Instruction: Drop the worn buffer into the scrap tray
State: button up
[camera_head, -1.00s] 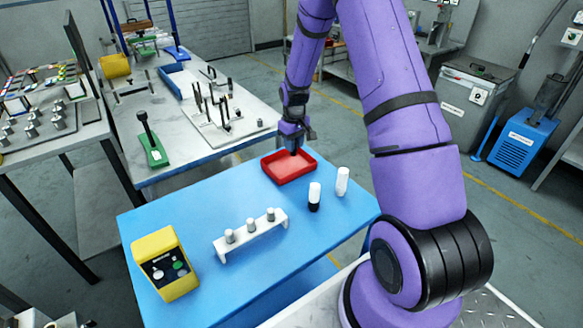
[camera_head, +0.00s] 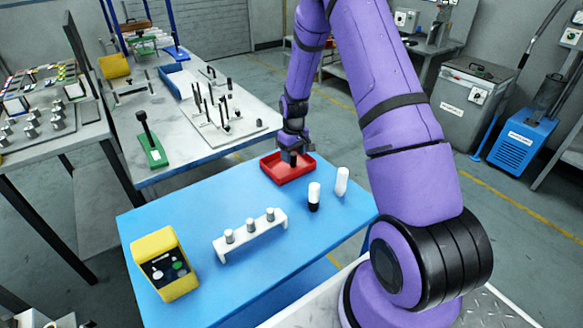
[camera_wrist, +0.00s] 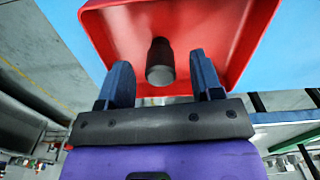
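The worn buffer, a short dark cylinder with a grey end, shows in the wrist view (camera_wrist: 160,62) between my fingers, with a gap on each side. In the head view the dark buffer (camera_head: 293,160) is below my gripper, inside the outline of the red scrap tray (camera_head: 274,178). The tray also fills the upper part of the wrist view (camera_wrist: 255,45). My gripper (camera_head: 293,152) is open above the tray, its two blue-grey fingers spread (camera_wrist: 162,78). I cannot tell whether the buffer rests on the tray floor.
On the blue table (camera_head: 200,205) stand a black-and-white cylinder (camera_head: 314,196) and a white one (camera_head: 342,181), close to the tray. A white rack (camera_head: 252,240) holds three grey-topped pieces. A yellow control box (camera_head: 163,262) stands at the front left.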

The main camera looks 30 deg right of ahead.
notch_tip(320, 180, up, 11)
dwell(0.7)
jog(key=shift+f, duration=0.1)
jog(key=s+a+r+t, duration=0.1)
jog(key=s+a+r, duration=0.25)
jog(key=r, duration=0.45)
jog(key=s+a+r+t, duration=0.1)
jog(key=s+a+r, duration=0.2)
jog(key=s+r, duration=0.3)
jog(key=s+a+r+t, duration=0.1)
jog(key=s+a+r, duration=0.2)
jog(key=r, duration=0.6)
jog(key=s+a+r+t, duration=0.1)
jog(key=s+a+r, duration=0.2)
jog(key=s, duration=0.8)
jog(key=s+a+r+m+t, duration=0.1)
jog(key=s+a+r, duration=0.2)
jog(key=s, duration=0.7)
jog(key=shift+s+r, duration=0.15)
jog(key=shift+s, duration=0.2)
